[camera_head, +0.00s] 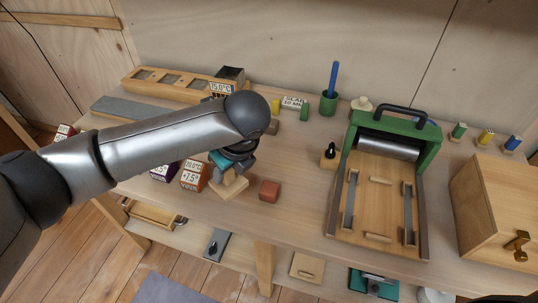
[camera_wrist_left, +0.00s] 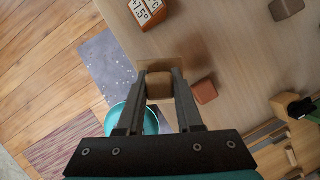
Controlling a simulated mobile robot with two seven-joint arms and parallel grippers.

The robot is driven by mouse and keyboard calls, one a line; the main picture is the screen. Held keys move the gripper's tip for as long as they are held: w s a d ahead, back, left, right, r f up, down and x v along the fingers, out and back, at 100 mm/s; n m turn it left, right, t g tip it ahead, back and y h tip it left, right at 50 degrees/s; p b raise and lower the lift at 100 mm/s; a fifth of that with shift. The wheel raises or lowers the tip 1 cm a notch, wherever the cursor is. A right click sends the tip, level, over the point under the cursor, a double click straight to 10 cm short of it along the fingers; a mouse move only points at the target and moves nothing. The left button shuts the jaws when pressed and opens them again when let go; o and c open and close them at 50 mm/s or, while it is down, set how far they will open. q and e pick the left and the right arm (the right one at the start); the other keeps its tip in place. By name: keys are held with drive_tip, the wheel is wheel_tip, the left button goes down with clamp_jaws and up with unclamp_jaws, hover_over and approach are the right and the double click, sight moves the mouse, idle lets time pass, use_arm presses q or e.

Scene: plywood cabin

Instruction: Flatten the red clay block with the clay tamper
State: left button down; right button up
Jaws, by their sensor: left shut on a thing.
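The red clay block (camera_head: 269,191) is a small reddish-brown block on the table. It also shows in the left wrist view (camera_wrist_left: 205,91), just right of my fingers. My left gripper (camera_head: 232,170) is shut on the clay tamper (camera_head: 232,187), a light wooden tool with a flat square foot. In the left wrist view the tamper's wooden handle (camera_wrist_left: 160,88) sits between my two fingertips (camera_wrist_left: 161,76). The tamper is left of the clay block and apart from it. Whether its foot touches the table is hard to tell. My right gripper is not in view.
A green-framed roller press (camera_head: 427,140) with a wooden bed stands right of the clay. Number-marked blocks, one orange (camera_head: 194,176), stand left of the tamper. A green cup (camera_head: 328,103) with a blue stick is behind. The table's front edge is close; bare tabletop lies around the clay.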

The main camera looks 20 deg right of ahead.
use_arm(q)
drive_tip(key=d+f+m+h+b, duration=0.1)
drive_tip(key=d+m, duration=0.2)
drive_tip(key=m, duration=0.1)
drive_tip(key=d+f+m+h+b, duration=0.1)
drive_tip(key=d+f+m+h, duration=0.1)
drive_tip(key=d+m, duration=0.1)
drive_tip(key=w+d+f+m+h+b, duration=0.1)
drive_tip(key=d+m+b, duration=0.1)
drive_tip(key=m, duration=0.3)
drive_tip(key=shift+d+f+m+h, duration=0.3)
drive_tip(key=shift+d+m+h, duration=0.1)
drive_tip(key=shift+d, duration=0.45)
drive_tip(key=shift+f+b, duration=0.45)
drive_tip(key=shift+b, duration=0.15)
drive_tip(key=shift+p, duration=0.35)
drive_tip(key=shift+f, duration=0.1)
drive_tip(key=shift+f+p, duration=0.15)
drive_tip(key=shift+p, duration=0.25)
idle(0.7)
